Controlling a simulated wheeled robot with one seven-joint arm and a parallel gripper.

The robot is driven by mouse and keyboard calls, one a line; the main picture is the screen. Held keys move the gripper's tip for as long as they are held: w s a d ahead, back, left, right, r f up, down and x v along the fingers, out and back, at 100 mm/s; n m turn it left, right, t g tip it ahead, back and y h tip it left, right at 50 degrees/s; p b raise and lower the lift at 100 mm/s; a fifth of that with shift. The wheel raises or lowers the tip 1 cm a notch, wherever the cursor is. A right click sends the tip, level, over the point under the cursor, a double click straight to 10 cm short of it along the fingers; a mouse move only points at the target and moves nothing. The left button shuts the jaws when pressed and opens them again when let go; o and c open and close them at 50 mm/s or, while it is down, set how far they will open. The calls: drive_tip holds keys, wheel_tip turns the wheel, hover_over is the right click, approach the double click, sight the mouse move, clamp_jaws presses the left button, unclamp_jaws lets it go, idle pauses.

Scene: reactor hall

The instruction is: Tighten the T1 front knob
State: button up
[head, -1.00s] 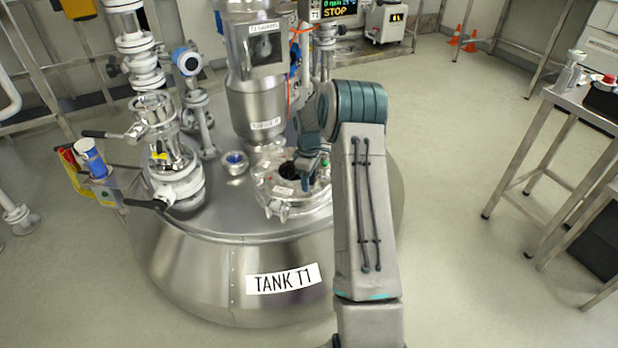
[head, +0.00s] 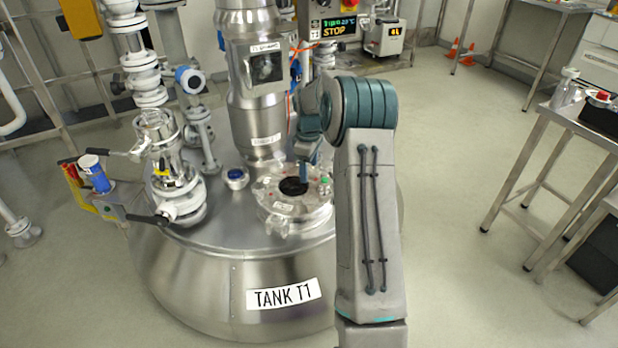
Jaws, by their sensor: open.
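Tank T1 (head: 235,290) is a large steel vessel with a name label on its front. On its top sits a round, clear-looking lid (head: 290,208) with a dark round centre and clamp fittings at its rim. The fitting at the lid's front left, apparently the front knob (head: 275,226), shows small; how tight it is cannot be told. My gripper (head: 306,174) is above the back right part of the lid, beyond the front fitting and apart from it. It looks empty and open; my arm partly hides it.
A steel column (head: 255,110) rises behind the lid. A valve assembly (head: 170,180) with black levers stands at the left of the tank top. A blue-topped fitting (head: 236,178) is between them. A steel table (head: 560,115) stands at right; the floor between is clear.

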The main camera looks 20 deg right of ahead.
drive_tip(key=shift+r, duration=1.1)
